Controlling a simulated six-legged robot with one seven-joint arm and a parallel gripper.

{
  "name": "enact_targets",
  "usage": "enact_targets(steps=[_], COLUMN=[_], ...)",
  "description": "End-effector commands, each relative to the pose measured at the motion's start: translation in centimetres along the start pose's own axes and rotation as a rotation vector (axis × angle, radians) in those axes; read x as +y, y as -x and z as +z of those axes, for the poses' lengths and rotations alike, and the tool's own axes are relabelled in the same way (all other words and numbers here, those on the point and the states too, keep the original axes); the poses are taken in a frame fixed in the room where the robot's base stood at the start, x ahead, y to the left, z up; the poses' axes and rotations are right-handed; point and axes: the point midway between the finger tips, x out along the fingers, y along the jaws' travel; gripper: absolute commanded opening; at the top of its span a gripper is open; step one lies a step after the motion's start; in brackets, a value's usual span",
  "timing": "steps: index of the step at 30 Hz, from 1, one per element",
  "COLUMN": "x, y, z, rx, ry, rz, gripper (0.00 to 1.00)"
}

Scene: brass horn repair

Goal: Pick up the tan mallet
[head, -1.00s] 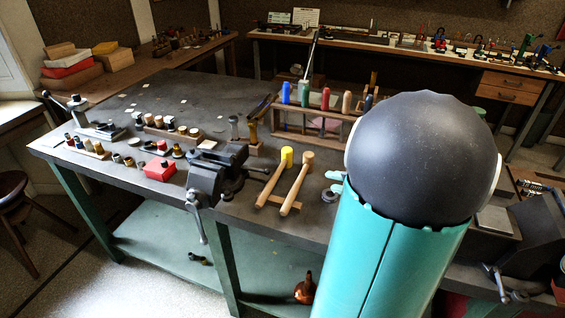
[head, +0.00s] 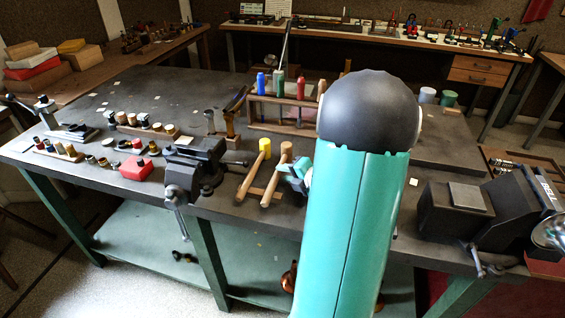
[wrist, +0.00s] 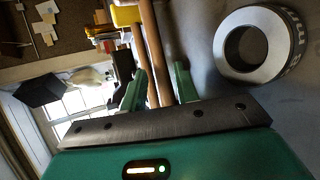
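The tan mallet (head: 286,152) lies on the bench beside the yellow-headed mallet (head: 265,148), its light brown handle pointing toward the bench's front edge. My gripper (head: 294,176) is just right of the tan mallet's handle in the head view, close to it. In the wrist view my gripper (wrist: 158,88) is open, with its two green fingers apart. Brown handle lengths (wrist: 158,45) run up between and beyond the fingers. Whether the fingers touch a handle I cannot tell. Part of the yellow head shows at the top of the wrist view.
A black vise (head: 192,165) stands left of the mallets. A wooden rack (head: 285,112) with coloured-handle tools is behind them. A dark metal block (head: 450,205) stands to the right. A metal ring (wrist: 250,45) lies beside the handles in the wrist view.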

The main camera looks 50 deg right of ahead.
Motion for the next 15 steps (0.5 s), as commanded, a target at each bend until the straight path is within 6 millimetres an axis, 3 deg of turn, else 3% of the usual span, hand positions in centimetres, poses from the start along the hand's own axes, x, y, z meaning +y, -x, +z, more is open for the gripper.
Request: enact_targets(steps=[3, 11, 15], x=[-0.02, 0.05, 0.05], y=[-1.34, -1.59, -1.58], z=[0.05, 0.10, 0.10], rx=[-0.001, -0.003, -0.003], ry=[0.000, 0.000, 0.000], rz=[0.000, 0.001, 0.001], gripper=[0.30, 0.30, 0.03])
